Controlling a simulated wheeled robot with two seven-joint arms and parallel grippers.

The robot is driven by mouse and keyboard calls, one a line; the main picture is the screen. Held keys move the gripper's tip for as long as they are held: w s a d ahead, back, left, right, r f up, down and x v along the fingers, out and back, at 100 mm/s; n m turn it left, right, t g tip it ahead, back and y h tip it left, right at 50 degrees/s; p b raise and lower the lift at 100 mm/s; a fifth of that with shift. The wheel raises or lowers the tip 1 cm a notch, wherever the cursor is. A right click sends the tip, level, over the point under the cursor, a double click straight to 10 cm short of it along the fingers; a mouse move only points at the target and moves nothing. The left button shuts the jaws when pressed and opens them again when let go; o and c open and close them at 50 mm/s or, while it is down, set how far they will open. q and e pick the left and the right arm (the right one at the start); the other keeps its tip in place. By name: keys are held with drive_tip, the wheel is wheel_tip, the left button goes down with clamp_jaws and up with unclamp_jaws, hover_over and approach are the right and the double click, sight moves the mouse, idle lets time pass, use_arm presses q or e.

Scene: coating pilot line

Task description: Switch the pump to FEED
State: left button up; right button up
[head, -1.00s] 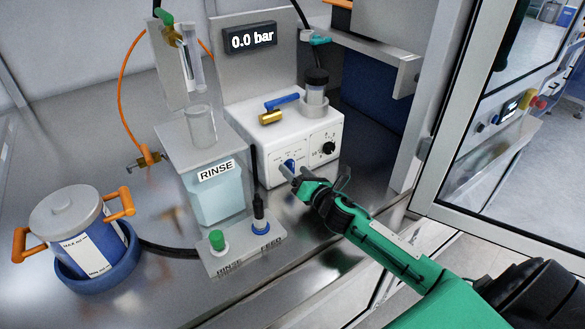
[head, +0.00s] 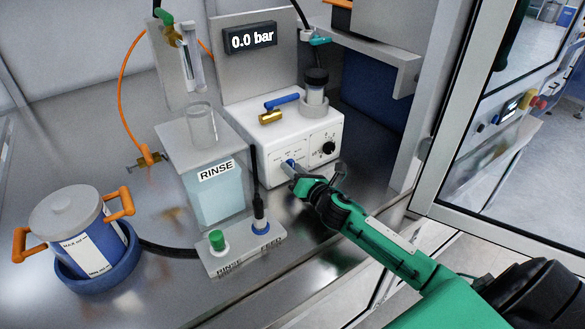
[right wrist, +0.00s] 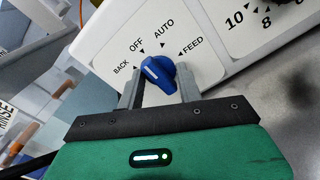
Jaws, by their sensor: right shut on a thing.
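The white pump box (head: 276,150) stands on the bench in the head view, with a blue selector knob (head: 290,164) low on its front. In the right wrist view the blue knob (right wrist: 158,74) sits among the printed words BACK, OFF, AUTO and FEED (right wrist: 192,46). Its white mark points up-left, to the BACK and OFF side, away from FEED; I cannot tell which of those two exactly. My right gripper (right wrist: 159,80) is shut on the knob, one finger on each side. The right gripper also shows in the head view (head: 294,171). My left gripper is not in view.
A black dial (head: 328,147) is right of the knob. A blue-handled brass valve (head: 272,117) tops the box. The RINSE tank (head: 216,198) and hose base (head: 243,252) stand left. A pot with orange handles (head: 75,218) is far left. The display (head: 250,38) reads 0.0 bar.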

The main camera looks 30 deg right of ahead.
drive_tip(key=m+p, duration=0.1)
drive_tip(key=m, duration=0.2)
drive_tip(key=shift+r, duration=0.15)
drive_tip(key=m+p, duration=0.1)
drive_tip(key=m, duration=0.3)
drive_tip(key=shift+m, duration=1)
drive_tip(key=shift+p, duration=0.35)
